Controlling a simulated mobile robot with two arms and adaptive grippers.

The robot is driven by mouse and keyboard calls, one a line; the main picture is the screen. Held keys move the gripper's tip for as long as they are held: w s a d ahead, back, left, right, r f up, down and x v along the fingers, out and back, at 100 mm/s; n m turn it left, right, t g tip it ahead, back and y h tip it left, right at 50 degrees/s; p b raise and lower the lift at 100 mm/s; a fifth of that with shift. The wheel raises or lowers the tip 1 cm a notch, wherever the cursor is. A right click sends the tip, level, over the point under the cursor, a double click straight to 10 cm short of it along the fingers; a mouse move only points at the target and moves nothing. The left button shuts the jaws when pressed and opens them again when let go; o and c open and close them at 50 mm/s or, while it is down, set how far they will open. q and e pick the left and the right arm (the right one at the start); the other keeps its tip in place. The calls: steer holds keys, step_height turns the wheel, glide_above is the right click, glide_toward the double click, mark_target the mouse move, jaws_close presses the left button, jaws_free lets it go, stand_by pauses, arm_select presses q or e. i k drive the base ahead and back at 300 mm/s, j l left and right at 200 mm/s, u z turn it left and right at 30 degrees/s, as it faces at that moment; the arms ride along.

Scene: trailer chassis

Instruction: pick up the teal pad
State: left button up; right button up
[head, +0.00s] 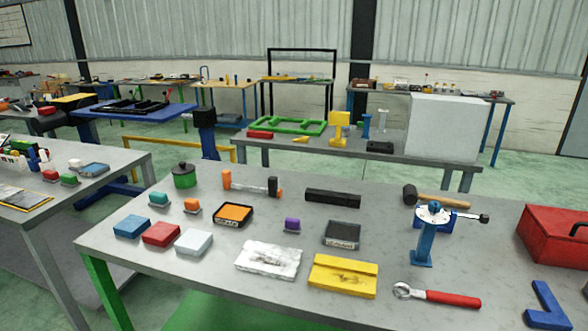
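A small teal pad-like block (158,199) lies near the left end of the grey table in the head view. It is left of a similar small orange block (192,205) and in front of a dark green round pot (184,176). Neither of my grippers is in view.
The grey table (220,288) also holds an orange-topped tray (233,214), a purple block (292,224), a white slab (268,259), a yellow slab (343,276), a blue stand (424,240), a red-handled wrench (440,297) and a red toolbox (555,240). The front left corner is bare.

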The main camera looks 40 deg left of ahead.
mark_target(157, 200)
steer(key=u, duration=2)
